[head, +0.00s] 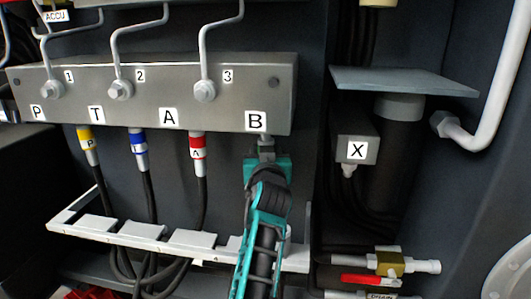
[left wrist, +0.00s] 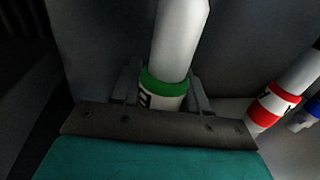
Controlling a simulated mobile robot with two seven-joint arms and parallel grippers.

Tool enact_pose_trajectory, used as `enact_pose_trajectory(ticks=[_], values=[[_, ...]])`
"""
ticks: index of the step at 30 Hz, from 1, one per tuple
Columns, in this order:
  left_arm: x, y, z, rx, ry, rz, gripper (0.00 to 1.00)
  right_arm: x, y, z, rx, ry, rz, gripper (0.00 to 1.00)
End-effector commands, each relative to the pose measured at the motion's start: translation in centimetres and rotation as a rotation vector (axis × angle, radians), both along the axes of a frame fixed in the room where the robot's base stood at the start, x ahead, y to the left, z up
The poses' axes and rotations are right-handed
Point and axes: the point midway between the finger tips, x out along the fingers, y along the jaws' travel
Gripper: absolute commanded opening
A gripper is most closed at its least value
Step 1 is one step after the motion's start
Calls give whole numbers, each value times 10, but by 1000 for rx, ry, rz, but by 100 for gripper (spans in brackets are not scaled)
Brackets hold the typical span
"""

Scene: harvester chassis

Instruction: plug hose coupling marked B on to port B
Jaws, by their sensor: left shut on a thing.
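The grey manifold block (head: 150,95) carries the labels P, T, A and B. Port B is under the B label (head: 256,121) at the block's right end. My left gripper (head: 266,162) is right below it, its teal arm rising from the bottom of the head view. In the left wrist view the hose coupling (left wrist: 163,92), white with a green band and a partly seen dark letter, stands between the fingers of my shut left gripper (left wrist: 162,98). In the head view the gripper hides most of the coupling; whether it is fully seated cannot be told. My right gripper is not in view.
Yellow (head: 86,139), blue (head: 137,148) and red (head: 197,150) couplings hang under ports P, T and A. A white slotted rack (head: 185,241) is below. A box marked X (head: 357,149) and a red-handled valve (head: 370,281) are to the right.

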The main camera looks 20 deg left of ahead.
Motion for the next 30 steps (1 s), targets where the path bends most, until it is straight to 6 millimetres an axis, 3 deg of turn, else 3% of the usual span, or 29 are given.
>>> enact_pose_trajectory(ticks=[1, 24, 25, 30], values=[[-2, -4, -7, -13, 14, -4, 0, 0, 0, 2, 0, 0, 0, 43], [-3, -4, 8, -12, 11, -5, 0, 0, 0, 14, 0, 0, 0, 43], [-3, -4, 8, -12, 11, -5, 45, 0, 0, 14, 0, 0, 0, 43], [-2, -4, 7, -13, 13, -5, 61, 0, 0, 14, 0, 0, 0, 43]])
